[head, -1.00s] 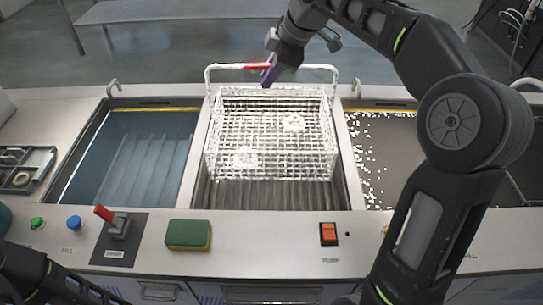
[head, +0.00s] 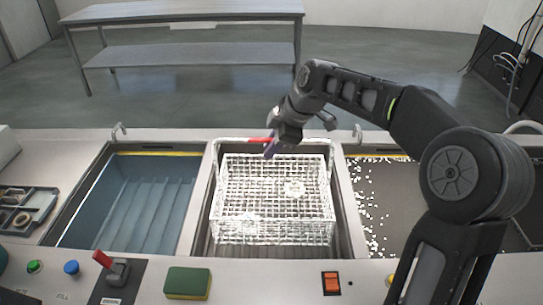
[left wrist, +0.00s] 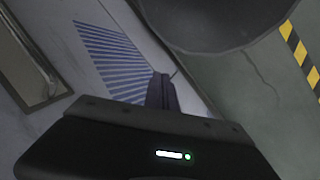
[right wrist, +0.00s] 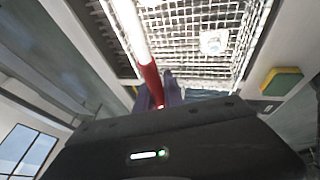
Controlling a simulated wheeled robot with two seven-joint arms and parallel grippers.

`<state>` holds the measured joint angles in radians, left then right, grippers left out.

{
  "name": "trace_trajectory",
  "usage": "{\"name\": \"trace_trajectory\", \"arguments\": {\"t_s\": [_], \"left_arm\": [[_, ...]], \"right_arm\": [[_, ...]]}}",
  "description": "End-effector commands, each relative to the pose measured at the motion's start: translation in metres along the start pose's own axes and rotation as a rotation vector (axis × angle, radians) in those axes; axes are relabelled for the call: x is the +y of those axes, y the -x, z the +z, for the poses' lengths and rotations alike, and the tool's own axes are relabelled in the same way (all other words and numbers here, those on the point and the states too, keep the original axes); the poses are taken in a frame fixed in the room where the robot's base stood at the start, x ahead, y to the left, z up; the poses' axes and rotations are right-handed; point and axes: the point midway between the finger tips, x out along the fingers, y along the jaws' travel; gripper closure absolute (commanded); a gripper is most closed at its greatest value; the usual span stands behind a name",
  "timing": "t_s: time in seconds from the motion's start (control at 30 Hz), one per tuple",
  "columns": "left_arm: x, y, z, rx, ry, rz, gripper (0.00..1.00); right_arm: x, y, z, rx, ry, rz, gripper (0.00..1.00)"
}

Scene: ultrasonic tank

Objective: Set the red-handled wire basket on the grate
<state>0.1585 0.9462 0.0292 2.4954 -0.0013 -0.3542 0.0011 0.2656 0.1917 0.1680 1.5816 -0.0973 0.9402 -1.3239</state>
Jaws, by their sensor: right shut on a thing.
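The white wire basket (head: 272,222) is in the middle tank, roughly level, with small pale parts inside. The red grip (head: 260,140) is on its upright handle at the back. My right gripper (head: 270,150) is shut on this handle; the right wrist view shows its purple fingers (right wrist: 158,92) at the red grip (right wrist: 151,80). The ribbed grate (head: 285,251) shows in front of the basket and is otherwise hidden under it. I cannot tell whether the basket touches it. My left gripper (left wrist: 162,90) appears only in its wrist view, fingers together, empty.
A blue liquid tank (head: 130,205) lies left, and a tank with white specks (head: 375,200) lies right, under my right arm. The front ledge carries a sponge (head: 187,283), a red lever (head: 103,259) and an orange switch (head: 331,283). A small parts tray (head: 25,210) is far left.

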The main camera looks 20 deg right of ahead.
Motion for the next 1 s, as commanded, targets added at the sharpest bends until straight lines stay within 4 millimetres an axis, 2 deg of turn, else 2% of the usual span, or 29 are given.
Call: {"name": "trace_trajectory", "arguments": {"t_s": [0.2,0.47,0.5,0.73,1.0], "left_arm": [[0.001,0.003,0.000,0.000,0.000,0.000,1.00],[0.001,0.003,0.000,0.000,0.000,0.000,1.00],[0.001,0.003,0.000,0.000,0.000,0.000,1.00],[0.001,0.003,0.000,0.000,0.000,0.000,1.00],[0.001,0.003,0.000,0.000,0.000,0.000,1.00]], "right_arm": [[-0.007,-0.021,0.009,0.001,-0.001,0.002,1.00],[-0.008,-0.026,0.011,0.001,-0.001,0.003,1.00],[-0.010,-0.028,0.012,-0.001,-0.002,-0.003,0.86],[-0.010,-0.027,0.012,-0.001,-0.001,-0.002,0.67],[-0.009,-0.027,0.011,-0.001,-0.001,-0.002,0.66]]}}
